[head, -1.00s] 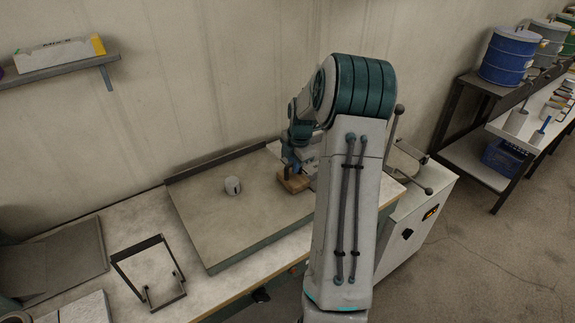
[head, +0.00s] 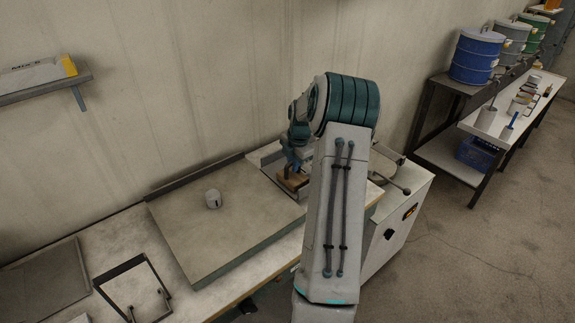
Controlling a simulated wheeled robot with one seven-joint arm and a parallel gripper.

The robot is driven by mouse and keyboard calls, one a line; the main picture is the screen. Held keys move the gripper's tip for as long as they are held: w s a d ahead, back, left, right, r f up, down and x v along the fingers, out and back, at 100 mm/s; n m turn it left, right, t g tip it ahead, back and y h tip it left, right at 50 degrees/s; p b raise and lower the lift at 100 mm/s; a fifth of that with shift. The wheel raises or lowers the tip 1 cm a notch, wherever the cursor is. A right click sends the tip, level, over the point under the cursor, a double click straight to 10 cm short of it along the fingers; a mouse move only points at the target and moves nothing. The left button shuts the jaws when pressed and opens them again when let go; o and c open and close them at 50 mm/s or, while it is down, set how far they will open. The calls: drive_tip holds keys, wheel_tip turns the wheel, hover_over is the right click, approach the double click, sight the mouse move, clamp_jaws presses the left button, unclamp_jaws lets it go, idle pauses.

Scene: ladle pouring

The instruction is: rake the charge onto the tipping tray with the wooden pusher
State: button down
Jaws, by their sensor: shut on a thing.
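The wooden pusher, a brown block (head: 293,181), is in my gripper (head: 293,167), which is shut on it. My arm hides part of both. The pusher is just past the right edge of a grey flat board (head: 215,245), over a shallow rimmed tray (head: 264,154) that looks like the tipping tray. I cannot tell whether the pusher touches the tray floor. A small pale round piece with a dark slot (head: 213,199) sits on the board, well left of the pusher. I see no charge that I can make out; any at the pusher is hidden or too small.
A white cabinet (head: 398,215) with a lever (head: 394,184) stands to the right of the tray. Drums and tools fill a rack (head: 440,155) at the far right. The wall runs close behind.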

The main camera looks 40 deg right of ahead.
drive_tip(key=shift+d, duration=0.45)
drive_tip(key=shift+a+b, duration=0.35)
drive_tip(key=shift+a, duration=0.5)
drive_tip(key=shift+a+r, duration=0.15)
drive_tip(key=shift+r, duration=0.15)
drive_tip(key=shift+a+r+p, duration=0.25)
drive_tip(key=shift+r+p, duration=0.75)
drive_tip(key=shift+r, duration=0.6)
drive_tip(key=shift+a+r+p, duration=0.2)
drive_tip(key=shift+r+p, duration=0.75)
drive_tip(key=shift+r, duration=0.65)
drive_tip(key=shift+s, duration=0.15)
